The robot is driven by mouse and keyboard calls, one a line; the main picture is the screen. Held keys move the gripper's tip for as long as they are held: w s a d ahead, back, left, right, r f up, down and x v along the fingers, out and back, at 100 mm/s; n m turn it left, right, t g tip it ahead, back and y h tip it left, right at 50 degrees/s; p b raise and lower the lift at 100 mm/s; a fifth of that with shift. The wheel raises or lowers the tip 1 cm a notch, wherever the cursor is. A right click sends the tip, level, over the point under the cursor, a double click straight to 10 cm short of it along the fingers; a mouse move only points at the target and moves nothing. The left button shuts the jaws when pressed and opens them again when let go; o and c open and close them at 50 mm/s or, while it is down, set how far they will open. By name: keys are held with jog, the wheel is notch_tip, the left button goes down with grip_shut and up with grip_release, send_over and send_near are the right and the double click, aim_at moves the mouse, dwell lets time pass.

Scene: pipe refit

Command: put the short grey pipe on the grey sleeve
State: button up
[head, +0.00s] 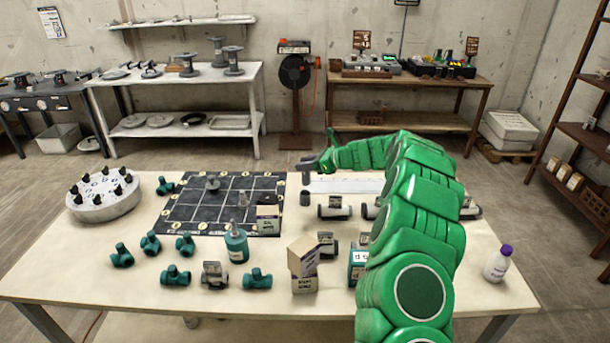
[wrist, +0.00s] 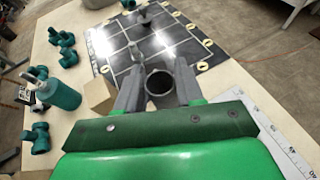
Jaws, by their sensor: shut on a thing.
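My gripper (wrist: 160,84) is shut on the short grey pipe (wrist: 159,80), which shows as an open ring between the two grey fingers in the wrist view. In the head view the pipe (head: 306,174) is held roughly upright above the table, right of the dark gridded board (head: 180,213). A grey piece with a round base and a short post (head: 212,184) stands on the board, apart from the pipe. It looks like the grey sleeve, but I cannot be sure. It shows at the far side in the wrist view (wrist: 144,17).
A paler upright peg (head: 243,200) stands near the board's right side. A teal bottle (head: 236,247), stacked boxes (head: 303,260) and several teal fittings (head: 176,275) stand nearer the front. A small dark grey cylinder (head: 305,198) is below my gripper. A round holder (head: 103,198) is at left.

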aim_at(305, 177)
jog(key=shift+w+a+f, duration=0.15)
jog(key=shift+w+f, duration=0.9)
jog(key=shift+f, duration=0.25)
jog(key=shift+w+f, duration=0.15)
jog(key=shift+f, duration=1.45)
jog(key=shift+f, duration=0.7)
jog(key=o, duration=1)
jog(key=shift+r, duration=0.1)
